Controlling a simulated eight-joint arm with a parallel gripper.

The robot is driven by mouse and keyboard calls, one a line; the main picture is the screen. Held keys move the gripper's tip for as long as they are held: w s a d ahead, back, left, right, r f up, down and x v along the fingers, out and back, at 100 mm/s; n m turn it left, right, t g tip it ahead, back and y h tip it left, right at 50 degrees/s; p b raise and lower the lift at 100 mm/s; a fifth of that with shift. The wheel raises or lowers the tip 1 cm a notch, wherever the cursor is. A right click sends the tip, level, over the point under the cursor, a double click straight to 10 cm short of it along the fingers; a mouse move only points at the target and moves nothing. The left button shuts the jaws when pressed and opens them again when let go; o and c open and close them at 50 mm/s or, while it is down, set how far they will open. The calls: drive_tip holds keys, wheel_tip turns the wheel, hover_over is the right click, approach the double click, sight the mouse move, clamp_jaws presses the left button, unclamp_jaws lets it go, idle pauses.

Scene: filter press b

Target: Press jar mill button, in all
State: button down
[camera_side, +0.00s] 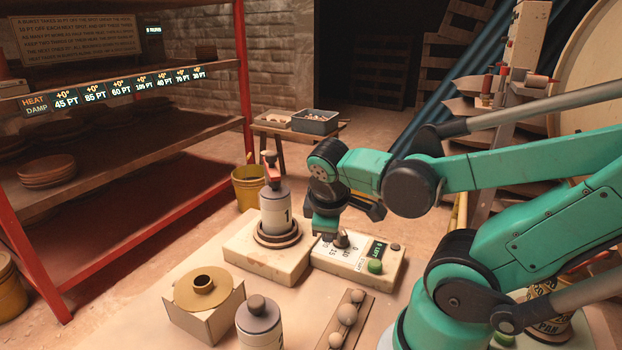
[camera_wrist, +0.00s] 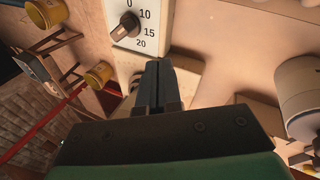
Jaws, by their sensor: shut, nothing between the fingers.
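A cream control box (camera_side: 345,266) stands on the work table, with a black dial (camera_side: 341,240) marked with numbers, a dark "LEFT" display (camera_side: 378,250), a green button (camera_side: 375,266) and a small dark knob (camera_side: 395,247). I cannot read a jar mill label on it. My gripper (camera_side: 328,236) points down at the left end of this box, near the dial and away from the green button. In the wrist view its fingers (camera_wrist: 154,84) are together and empty. The dial (camera_wrist: 125,27) shows above them there; the green button is out of that view.
A jar marked 1 (camera_side: 275,215) stands on a block (camera_side: 250,252) left of the box. A second jar (camera_side: 259,325), a flanged cup on a carton (camera_side: 203,305) and a rack of round pieces (camera_side: 347,320) are in front. A red shelf (camera_side: 243,90) stands left.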

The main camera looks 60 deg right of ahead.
drive_tip(key=w+a+r+m+t+y, duration=0.3)
drive_tip(key=w+a+t+y, duration=0.1)
drive_tip(key=a, duration=0.5)
drive_tip(key=w+t, duration=0.1)
drive_tip(key=w, duration=0.1)
drive_tip(key=shift+w+a+r+y, duration=0.2)
drive_tip(key=shift+w+y, duration=0.1)
wheel_tip(320, 180, up, 5)
drive_tip(key=g, duration=0.7)
hover_over(375, 263)
wheel_tip(375, 263, down, 14)
drive_tip(key=shift+f, duration=0.1)
